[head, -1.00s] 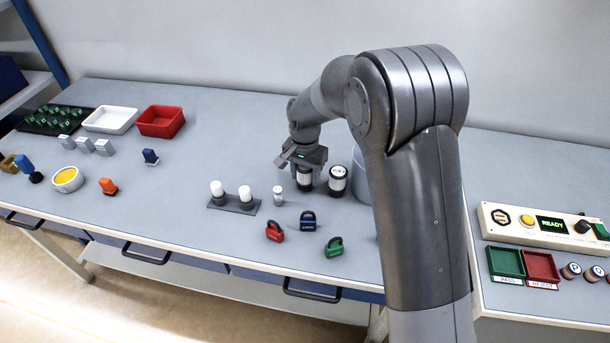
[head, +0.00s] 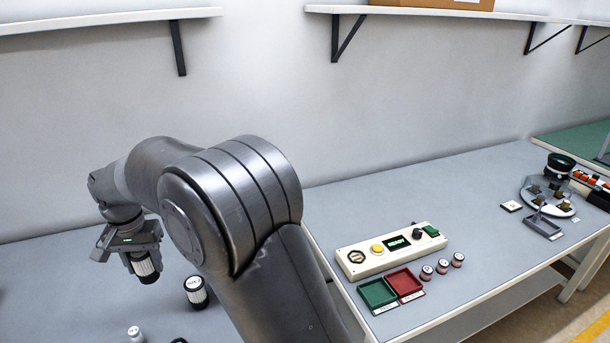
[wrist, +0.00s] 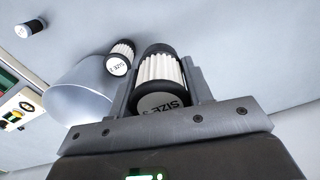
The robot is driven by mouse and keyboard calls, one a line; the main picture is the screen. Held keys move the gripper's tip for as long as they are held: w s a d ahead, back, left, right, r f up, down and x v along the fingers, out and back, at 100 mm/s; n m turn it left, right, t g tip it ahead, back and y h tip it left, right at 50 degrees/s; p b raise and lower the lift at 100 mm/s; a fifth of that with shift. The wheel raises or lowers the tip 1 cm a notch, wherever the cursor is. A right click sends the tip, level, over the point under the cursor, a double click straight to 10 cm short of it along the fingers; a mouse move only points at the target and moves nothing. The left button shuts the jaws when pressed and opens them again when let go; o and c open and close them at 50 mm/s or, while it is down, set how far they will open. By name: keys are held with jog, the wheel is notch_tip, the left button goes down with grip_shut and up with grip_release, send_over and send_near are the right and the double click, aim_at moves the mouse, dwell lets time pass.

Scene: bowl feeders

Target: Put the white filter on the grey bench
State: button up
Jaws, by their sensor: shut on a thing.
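My gripper (head: 146,264) is shut on a white pleated filter with black end caps, which shows between the fingers in the wrist view (wrist: 160,72) and tilts a little in the head view. It is held above the left bench's grey top (head: 55,285). A second white filter (head: 196,291) with black caps stands on that bench, to the right of my gripper; it also shows in the wrist view (wrist: 121,56).
The right bench carries a control box (head: 392,248), a green tray (head: 378,292), a red tray (head: 404,282) and small spools (head: 442,266). Its back middle is clear. A grey cylinder (wrist: 78,95) stands near the second filter. A small white-topped cylinder (head: 136,333) is in front.

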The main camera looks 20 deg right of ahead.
jog(key=shift+w+d+r, duration=0.15)
jog(key=shift+d+r, duration=0.05)
jog(key=shift+r, duration=0.65)
jog(key=w+d+m, duration=0.3)
jog(key=d, duration=0.9)
jog(key=w+d+m, duration=0.4)
jog(key=d, duration=0.9)
jog(key=w+d+m, duration=0.3)
jog(key=d, duration=0.9)
jog(key=s+d+m, duration=0.3)
jog(key=s+d, duration=0.1)
jog(key=d, duration=0.7)
jog(key=s+d+m, duration=0.2)
jog(key=s+d, duration=0.1)
jog(key=d, duration=0.8)
jog(key=s+d+m, duration=0.3)
jog(key=s+d, duration=0.1)
jog(key=d, duration=0.7)
notch_tip(320, 180, down, 8)
jog(key=w+a+f, duration=0.2)
jog(key=w, duration=0.1)
jog(key=w+a+f, duration=0.2)
jog(key=w, duration=0.2)
jog(key=w+a+f, duration=0.2)
jog(key=w+f, duration=0.1)
jog(key=shift+w+a, duration=0.15)
jog(key=shift+a, duration=0.05)
jog(key=shift+f, duration=2.05)
